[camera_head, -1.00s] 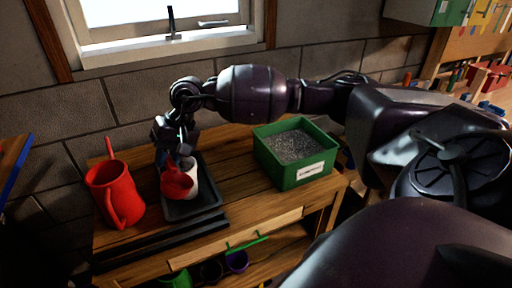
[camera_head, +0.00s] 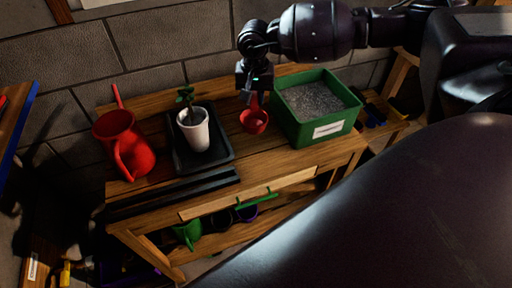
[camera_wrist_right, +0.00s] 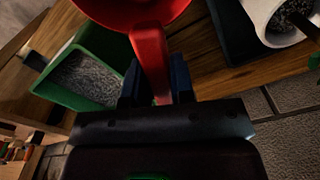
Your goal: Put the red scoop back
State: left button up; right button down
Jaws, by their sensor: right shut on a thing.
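The red scoop (camera_head: 254,122) is in my right gripper (camera_head: 252,97), between the plant tray and the green bin in the head view. The gripper is shut on its handle (camera_wrist_right: 152,62), which also shows in the right wrist view, with the red bowl beyond the fingers. The scoop is over the wooden bench; I cannot tell whether it touches the top. The green bin (camera_head: 341,127) of grey grit, with a white label, stands just right of the scoop. My left gripper is not in view.
A white pot (camera_head: 194,134) with a small plant stands on a black tray (camera_head: 222,161) left of the scoop. A red watering can (camera_head: 122,146) stands at the bench's left end. Bare bench (camera_head: 250,152) lies in front of the scoop.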

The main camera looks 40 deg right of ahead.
notch_tip(320, 180, down, 20)
jog(key=shift+d+r+p, duration=0.1)
jog(key=shift+d+p, duration=0.05)
jog(key=shift+p, duration=0.35)
jog(key=c, duration=1)
grip_release()
